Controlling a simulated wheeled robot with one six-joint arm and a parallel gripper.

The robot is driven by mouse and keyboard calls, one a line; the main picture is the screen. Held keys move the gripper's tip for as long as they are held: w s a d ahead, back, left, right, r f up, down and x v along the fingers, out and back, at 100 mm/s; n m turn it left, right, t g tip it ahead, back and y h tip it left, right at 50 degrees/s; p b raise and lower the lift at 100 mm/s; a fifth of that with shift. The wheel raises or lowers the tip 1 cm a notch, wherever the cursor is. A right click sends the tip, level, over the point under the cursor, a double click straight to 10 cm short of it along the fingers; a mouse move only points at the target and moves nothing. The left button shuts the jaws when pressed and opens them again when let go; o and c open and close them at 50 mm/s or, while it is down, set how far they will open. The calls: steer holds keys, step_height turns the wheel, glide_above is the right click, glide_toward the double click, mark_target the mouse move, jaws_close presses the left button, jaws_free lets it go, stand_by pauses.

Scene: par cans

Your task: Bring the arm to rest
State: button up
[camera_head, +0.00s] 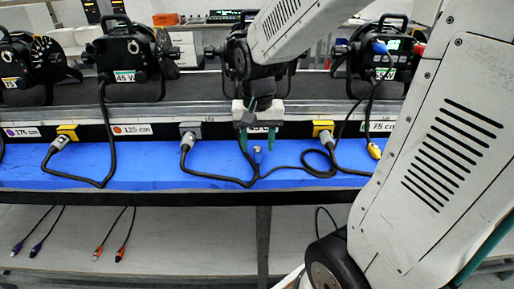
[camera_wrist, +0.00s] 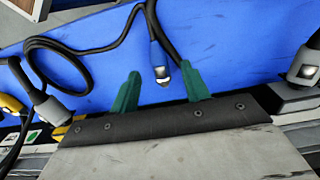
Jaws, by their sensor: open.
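My gripper (camera_head: 258,140) hangs from my arm in front of the rail in the head view, fingers pointing down over the blue surface. In the wrist view its two green fingers (camera_wrist: 160,95) stand apart with nothing between them. The same connector (camera_head: 257,155) shows close to the right finger in the head view. My gripper covers part of a label on the rail behind it.
Several black par cans (camera_head: 128,52) stand along the dark shelf. Yellow sockets (camera_head: 67,131) and a grey socket (camera_head: 190,129) with plugged cables line the rail. A loop of black cable (camera_head: 320,163) lies right of my gripper. Loose purple and orange-tipped cables (camera_head: 120,253) hang or lie below.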

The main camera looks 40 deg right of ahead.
step_height(320, 180, up, 5)
steer(key=shift+r, duration=0.2)
steer(key=shift+s+f+n, duration=0.1)
steer(key=shift+s+n, duration=0.1)
steer(key=shift+n, duration=0.1)
steer(key=s+a+r+n, duration=0.1)
steer(key=s+a+n, duration=0.1)
steer(key=s, duration=0.5)
steer(key=s+a+r+n+t, duration=0.1)
steer(key=s+a+n, duration=0.2)
steer(key=s, duration=0.5)
steer(key=shift+s+a+r+n, duration=0.25)
steer(key=shift+n, duration=0.35)
